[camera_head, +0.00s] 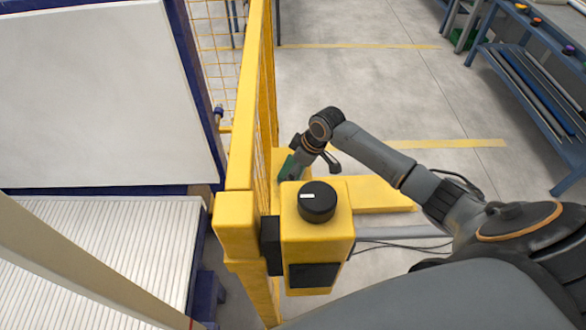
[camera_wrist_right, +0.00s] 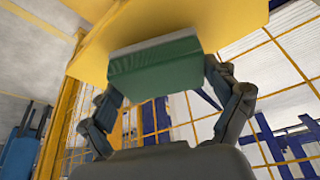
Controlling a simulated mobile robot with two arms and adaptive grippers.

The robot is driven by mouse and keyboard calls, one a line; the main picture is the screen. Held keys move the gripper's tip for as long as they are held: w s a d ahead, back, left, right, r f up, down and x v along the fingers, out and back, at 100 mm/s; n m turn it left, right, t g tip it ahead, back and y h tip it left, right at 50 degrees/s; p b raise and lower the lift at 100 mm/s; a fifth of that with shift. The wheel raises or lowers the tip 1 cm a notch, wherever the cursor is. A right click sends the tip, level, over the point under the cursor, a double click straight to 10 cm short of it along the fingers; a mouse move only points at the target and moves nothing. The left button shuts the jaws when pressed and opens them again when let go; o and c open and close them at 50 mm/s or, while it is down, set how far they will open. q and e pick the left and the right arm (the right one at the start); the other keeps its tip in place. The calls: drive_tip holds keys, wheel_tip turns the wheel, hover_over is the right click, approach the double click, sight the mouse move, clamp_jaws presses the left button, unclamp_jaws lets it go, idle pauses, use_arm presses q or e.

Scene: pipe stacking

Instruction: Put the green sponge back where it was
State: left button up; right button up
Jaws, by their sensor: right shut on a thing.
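The green sponge (camera_head: 290,169) is in the head view, just behind the yellow control post and beside the yellow mesh fence. It also shows in the wrist view (camera_wrist_right: 155,70), with a grey strip along its far edge. My right gripper (camera_head: 300,162) is shut on it, with one finger at each side in the wrist view (camera_wrist_right: 163,88). A broad yellow surface (camera_wrist_right: 190,25) lies right beyond the sponge; I cannot tell whether they touch. The post hides part of the area below the sponge. My left gripper is not in view.
The yellow control post (camera_head: 318,235) with a black knob (camera_head: 316,201) stands close in front of my right gripper. The yellow fence (camera_head: 240,120) runs along its left. A low yellow base (camera_head: 380,194) lies right of the post. Open floor (camera_head: 370,90) lies beyond.

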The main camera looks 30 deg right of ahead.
drive_tip(key=shift+f, duration=0.75)
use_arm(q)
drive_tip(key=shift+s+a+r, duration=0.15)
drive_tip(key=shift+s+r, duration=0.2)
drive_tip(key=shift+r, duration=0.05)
use_arm(e)
drive_tip(key=shift+f, duration=0.1)
drive_tip(key=o, duration=0.8)
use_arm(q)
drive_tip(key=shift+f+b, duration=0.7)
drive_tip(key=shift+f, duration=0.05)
use_arm(e)
drive_tip(key=v, duration=1.2)
